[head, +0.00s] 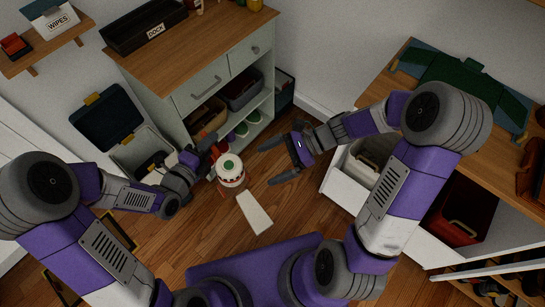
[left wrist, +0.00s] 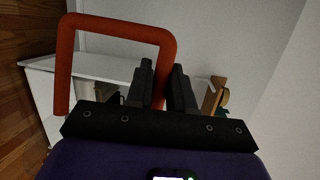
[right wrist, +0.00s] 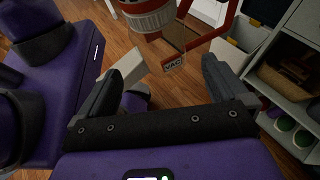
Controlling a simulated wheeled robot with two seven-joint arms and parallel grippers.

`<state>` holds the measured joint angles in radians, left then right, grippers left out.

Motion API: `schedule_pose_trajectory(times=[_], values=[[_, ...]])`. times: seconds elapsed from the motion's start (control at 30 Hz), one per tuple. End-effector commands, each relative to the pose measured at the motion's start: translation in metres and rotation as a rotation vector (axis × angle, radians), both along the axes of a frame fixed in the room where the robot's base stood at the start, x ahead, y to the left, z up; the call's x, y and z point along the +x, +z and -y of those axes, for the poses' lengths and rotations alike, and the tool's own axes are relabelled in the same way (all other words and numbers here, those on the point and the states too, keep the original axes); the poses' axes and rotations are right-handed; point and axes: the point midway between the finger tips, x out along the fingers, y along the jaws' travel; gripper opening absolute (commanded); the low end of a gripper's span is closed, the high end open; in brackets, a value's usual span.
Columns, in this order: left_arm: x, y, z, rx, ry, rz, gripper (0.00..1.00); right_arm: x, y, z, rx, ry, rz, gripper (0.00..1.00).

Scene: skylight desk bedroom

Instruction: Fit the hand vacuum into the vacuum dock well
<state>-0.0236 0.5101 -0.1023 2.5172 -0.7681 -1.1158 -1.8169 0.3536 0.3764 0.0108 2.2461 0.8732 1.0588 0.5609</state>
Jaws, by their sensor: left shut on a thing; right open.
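The hand vacuum (head: 231,172) has a white and red round body with a green spot on top, a red loop handle and a pale flat nozzle (head: 254,211). My left gripper (head: 203,160) is shut on its red handle (left wrist: 118,24) and holds it in front of the dresser. The right wrist view shows the vacuum's VAC label (right wrist: 174,64) and its red handle (right wrist: 222,25). My right gripper (head: 275,162) is open and empty, to the right of the vacuum and apart from it. A black tray marked DOCK (head: 150,36) lies on the dresser top; its inside is dark.
The dresser (head: 205,52) has drawers and open shelves with baskets. An open lidded bin (head: 136,152) stands at its left. A wall shelf (head: 48,44) holds a WIPES box. A wooden desk (head: 400,78) stands at the right, with an open drawer (head: 345,187) below.

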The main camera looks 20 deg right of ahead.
Motion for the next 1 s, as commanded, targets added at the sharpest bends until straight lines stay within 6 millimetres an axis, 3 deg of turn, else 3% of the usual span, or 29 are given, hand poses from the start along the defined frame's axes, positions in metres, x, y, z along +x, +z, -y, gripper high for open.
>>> schedule_pose_trajectory(times=[0.17,0.7,1.0], values=[[0.0,0.001,0.0,-0.004,0.0,0.002,0.0,0.003,0.01,-0.006,0.037,-0.016,-0.008,1.0],[0.0,0.001,0.001,-0.004,-0.001,0.001,0.0,0.003,-0.026,-0.091,0.036,-0.013,-0.011,1.0],[-0.001,0.001,0.002,-0.006,-0.005,-0.001,0.0,0.004,-0.034,-0.11,0.034,-0.017,-0.006,1.0]])
